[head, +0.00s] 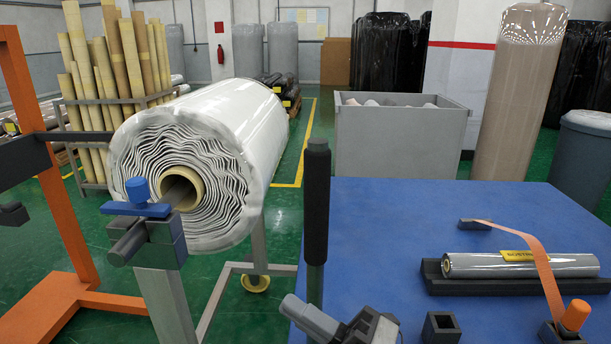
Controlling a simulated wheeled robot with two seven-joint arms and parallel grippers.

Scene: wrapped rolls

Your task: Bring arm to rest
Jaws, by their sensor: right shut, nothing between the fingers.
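My right gripper (368,325) shows at the bottom middle of the head view, low over the near left part of the blue table (400,215). It is shut with nothing held, and the bottom edge of the picture cuts off part of it. My left gripper is not in view. On the table at the right, a wrapped silver roll (500,266) with a yellow label lies in a black cradle (470,286). My right gripper is well apart from it.
An orange strap (530,250) crosses the roll to an orange-knobbed holder (574,318). A small dark square holder (440,328) stands near the gripper. A black upright post (316,200) rises at the table's left edge. A large white roll (225,140) sits on a stand at left.

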